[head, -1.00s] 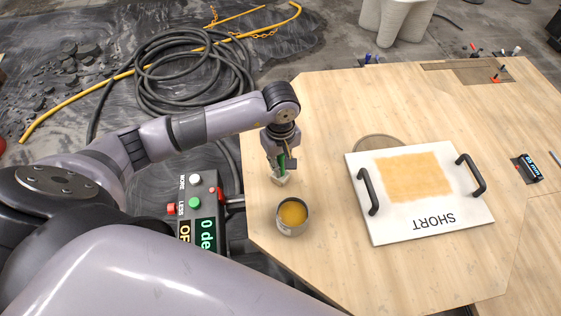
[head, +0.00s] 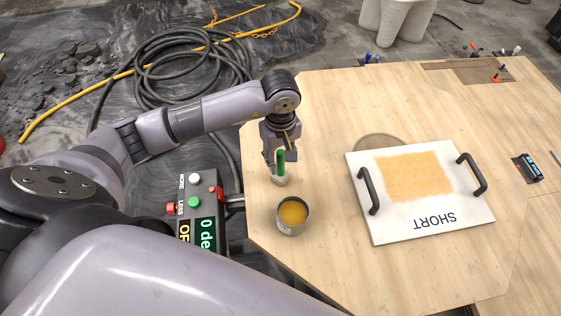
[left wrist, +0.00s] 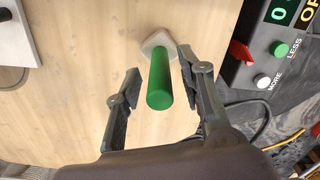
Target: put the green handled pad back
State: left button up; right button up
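My left gripper (head: 280,156) is just above the pad, pointing down. Its two fingers are apart on either side of the handle, with visible gaps in the left wrist view (left wrist: 160,66), so it is open and holds nothing. My right gripper is not in view.
A tin of yellow-orange contents (head: 293,214) stands close to the pad. A white SHORT board (head: 400,223) with two black handles and an orange-yellow patch lies to the right. A control box (head: 201,207) with buttons sits left of the table edge. Tabletop behind the pad is clear.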

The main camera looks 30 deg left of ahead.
pick_arm(q)
notch_tip(320, 180, up, 10)
jog(key=shift+f+b, duration=0.15)
jog(key=shift+b, duration=0.75)
